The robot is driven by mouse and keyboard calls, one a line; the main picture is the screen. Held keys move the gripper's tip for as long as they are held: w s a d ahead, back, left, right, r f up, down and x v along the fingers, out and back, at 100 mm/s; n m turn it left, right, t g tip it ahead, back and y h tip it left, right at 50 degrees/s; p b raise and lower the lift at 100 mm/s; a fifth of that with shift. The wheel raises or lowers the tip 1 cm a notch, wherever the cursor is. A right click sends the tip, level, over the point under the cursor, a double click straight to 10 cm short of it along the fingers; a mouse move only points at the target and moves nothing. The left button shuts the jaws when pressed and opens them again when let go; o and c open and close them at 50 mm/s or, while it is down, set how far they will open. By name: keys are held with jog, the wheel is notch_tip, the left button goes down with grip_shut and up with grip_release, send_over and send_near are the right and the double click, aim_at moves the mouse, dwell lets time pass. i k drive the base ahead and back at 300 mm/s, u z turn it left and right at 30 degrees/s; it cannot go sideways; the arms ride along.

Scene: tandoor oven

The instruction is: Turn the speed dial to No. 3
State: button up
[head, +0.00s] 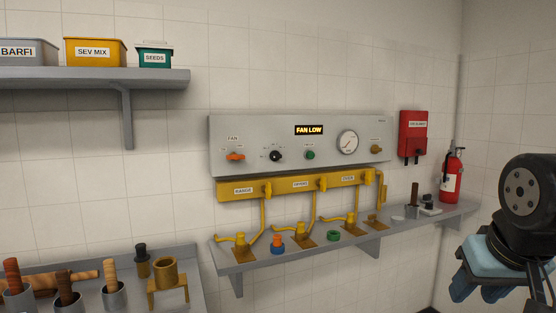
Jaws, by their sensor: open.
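A black round dial (276,155) with small marks around it sits on the grey wall panel (225,130). It is likely the speed dial; its numbers and pointer direction are too small to read. An orange switch (235,156) under a FAN label is to its left, and a green button (310,154) to its right. A lit display (309,130) above reads "FAN LOW". Parts of my arm show at the right edge, well right of the panel.
A gauge (347,142) and brass knob (376,149) are further right. Below run a yellow pipe manifold (280,184) and a shelf (350,241) with valves. The space before the dial looks clear.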

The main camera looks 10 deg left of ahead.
aim_at(276, 155)
jog(key=z, duration=0.1)
jog(key=i, duration=1)
jog(key=u, duration=0.1)
